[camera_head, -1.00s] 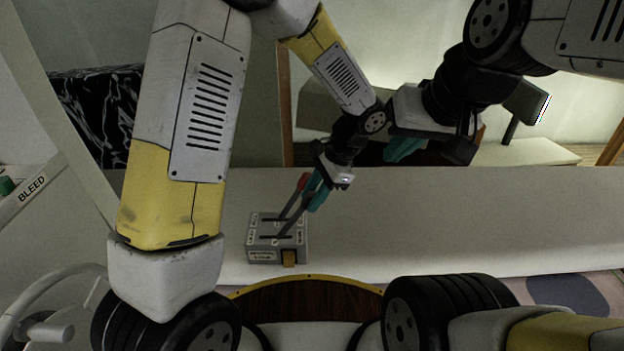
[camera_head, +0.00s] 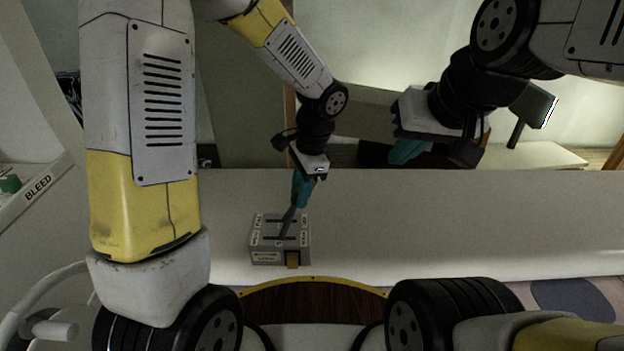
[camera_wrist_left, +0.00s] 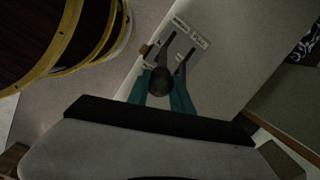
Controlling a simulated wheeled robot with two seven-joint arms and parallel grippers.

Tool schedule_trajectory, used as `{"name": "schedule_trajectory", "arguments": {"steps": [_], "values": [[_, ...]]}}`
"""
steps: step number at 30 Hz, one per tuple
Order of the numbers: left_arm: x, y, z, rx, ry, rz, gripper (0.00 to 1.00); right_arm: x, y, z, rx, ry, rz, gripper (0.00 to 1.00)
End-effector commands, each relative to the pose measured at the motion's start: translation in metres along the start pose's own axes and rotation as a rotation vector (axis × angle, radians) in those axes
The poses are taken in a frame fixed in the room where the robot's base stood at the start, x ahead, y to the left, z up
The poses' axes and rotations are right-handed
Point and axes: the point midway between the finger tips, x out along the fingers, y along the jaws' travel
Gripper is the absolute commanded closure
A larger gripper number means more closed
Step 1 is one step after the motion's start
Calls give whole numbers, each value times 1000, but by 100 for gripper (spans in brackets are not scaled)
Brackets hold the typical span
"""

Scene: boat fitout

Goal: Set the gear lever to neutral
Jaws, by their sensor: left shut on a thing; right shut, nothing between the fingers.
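The grey lever box (camera_head: 266,258) with white labels sits on the pale counter in the head view. My left gripper (camera_head: 299,196) is above it, its teal fingers shut on the upper end of the gear lever (camera_head: 288,224). The lever stands steeply, leaning slightly right in the head view. In the left wrist view a dark round knob (camera_wrist_left: 160,81) sits between the teal fingers. A second lever is largely hidden in the head view. My right gripper (camera_head: 402,154) is shut and empty, away from the box.
The long pale counter (camera_head: 450,220) is clear to the right of the box. A wood panel with a yellow rim (camera_head: 315,302) is in front of it. A dark screen on a stand (camera_head: 535,105) is at the back right. A BLEED label (camera_head: 38,187) is at left.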

Motion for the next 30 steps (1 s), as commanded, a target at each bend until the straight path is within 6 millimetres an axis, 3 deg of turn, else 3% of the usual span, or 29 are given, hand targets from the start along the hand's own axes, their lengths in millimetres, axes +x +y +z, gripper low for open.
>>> {"name": "schedule_trajectory", "arguments": {"steps": [9,15,30], "values": [[-2,-17,37,-4,44,16,100,0,0,0,0,0,0,100],[0,-23,51,-3,42,15,100,0,0,0,0,0,0,100],[2,-26,58,-1,40,15,100,0,0,0,0,0,0,100]]}}
